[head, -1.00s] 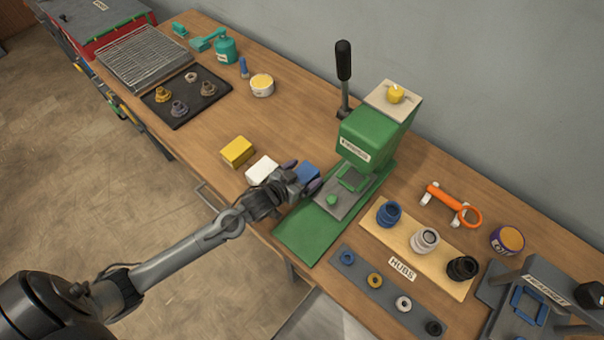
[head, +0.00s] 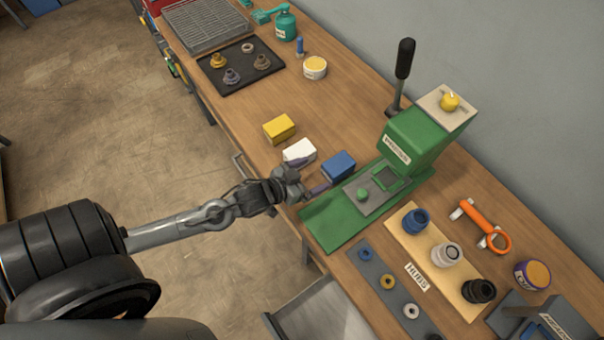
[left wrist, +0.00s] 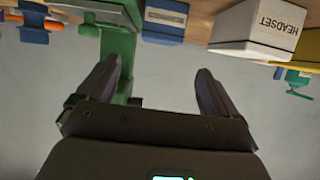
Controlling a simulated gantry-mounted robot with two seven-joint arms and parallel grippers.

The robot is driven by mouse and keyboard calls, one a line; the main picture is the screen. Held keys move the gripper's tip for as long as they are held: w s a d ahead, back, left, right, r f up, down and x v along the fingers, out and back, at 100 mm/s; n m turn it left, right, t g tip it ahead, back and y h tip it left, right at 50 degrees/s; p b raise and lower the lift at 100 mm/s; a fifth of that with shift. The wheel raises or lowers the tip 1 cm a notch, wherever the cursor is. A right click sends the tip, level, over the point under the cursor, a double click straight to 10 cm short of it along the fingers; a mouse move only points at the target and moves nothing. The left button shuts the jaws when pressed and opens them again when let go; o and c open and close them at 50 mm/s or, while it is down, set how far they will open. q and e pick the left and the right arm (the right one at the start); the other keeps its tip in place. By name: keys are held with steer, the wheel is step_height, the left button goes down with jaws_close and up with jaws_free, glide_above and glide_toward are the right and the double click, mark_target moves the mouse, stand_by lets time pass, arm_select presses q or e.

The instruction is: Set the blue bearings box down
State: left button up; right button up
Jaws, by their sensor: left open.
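The blue bearings box (head: 339,166) rests on the wooden bench, between the white box (head: 300,152) and the green press (head: 400,155). My left gripper (head: 309,178) is open and empty, just in front of the blue box and apart from it. In the left wrist view the blue box (left wrist: 164,20) is at the top, beyond the open fingers (left wrist: 160,92). The white box there reads HEADSET (left wrist: 262,28). My right gripper is not in view.
A yellow box (head: 279,129) stands left of the white box. The press's green base lies close right of the gripper. A hub board (head: 432,275) and grey strip (head: 388,298) lie further right. A dark tray (head: 240,70) is at the back left. An open drawer (head: 318,318) juts out in front.

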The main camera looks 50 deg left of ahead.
arm_select(q)
steer(key=s+d+g, duration=0.1)
steer(key=s, duration=0.1)
steer(key=s+d+f+g, duration=0.1)
steer(key=s+g, duration=0.1)
steer(key=s+d+f+g+y, duration=0.1)
steer(key=shift+s, duration=0.4)
steer(key=s+d+g, duration=0.1)
steer(key=s+g, duration=0.1)
steer(key=s, duration=0.1)
steer(key=s+d+g, duration=0.1)
steer(key=s+g, duration=0.1)
steer(key=s, duration=0.1)
steer(key=s+d+g, duration=0.1)
steer(key=s, duration=0.2)
steer(key=shift+s+r+m+g, duration=0.1)
steer(key=shift+r+m+g, duration=0.15)
steer(key=shift+m+g, duration=0.15)
